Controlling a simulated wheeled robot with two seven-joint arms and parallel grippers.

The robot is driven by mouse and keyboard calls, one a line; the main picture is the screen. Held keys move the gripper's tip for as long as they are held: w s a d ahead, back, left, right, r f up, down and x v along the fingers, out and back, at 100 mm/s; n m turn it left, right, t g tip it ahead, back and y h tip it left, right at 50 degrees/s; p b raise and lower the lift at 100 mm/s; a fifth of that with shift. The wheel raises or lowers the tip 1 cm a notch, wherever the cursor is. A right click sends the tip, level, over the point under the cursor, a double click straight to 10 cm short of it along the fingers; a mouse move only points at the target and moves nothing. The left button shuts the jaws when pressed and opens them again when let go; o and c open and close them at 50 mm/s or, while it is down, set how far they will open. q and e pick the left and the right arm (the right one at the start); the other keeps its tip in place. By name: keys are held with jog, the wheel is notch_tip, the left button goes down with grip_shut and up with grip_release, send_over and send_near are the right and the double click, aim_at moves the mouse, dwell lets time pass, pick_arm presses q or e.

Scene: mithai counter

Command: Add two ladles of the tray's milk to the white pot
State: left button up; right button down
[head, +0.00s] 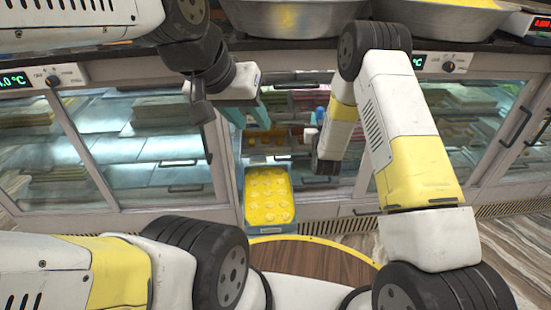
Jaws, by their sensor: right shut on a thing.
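My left gripper (249,116) hangs in front of the glass counter, its two teal fingers apart with nothing visible between them. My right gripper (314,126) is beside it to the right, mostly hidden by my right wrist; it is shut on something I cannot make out. A blue-grey tray (269,228) lies low in the middle, below both grippers. It holds yellow contents with several pale round pieces; I cannot see plain milk in it. I see no white pot and no clear ladle.
Glass-fronted cases (130,145) with trays inside stand behind my arms. Wide metal bowls (290,22) with yellow food stand on the dark counter top above. A red-lit display (540,22) is at the top right. My arms cover much of the foreground.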

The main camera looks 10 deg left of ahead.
jog(key=s+a+f+y, duration=0.1)
jog(key=s+a+f, duration=0.3)
jog(key=a+f, duration=0.65)
jog(key=s+a+f, duration=0.4)
jog(key=a+f, duration=0.4)
jog(key=f, duration=0.5)
notch_tip(320, 180, down, 12)
jog(key=shift+s+n, duration=0.15)
jog(key=shift+n, duration=0.25)
jog(key=shift+a, duration=0.1)
notch_tip(320, 180, up, 7)
jog(key=shift+f, duration=0.15)
dwell(0.7)
jog(key=shift+r, duration=2)
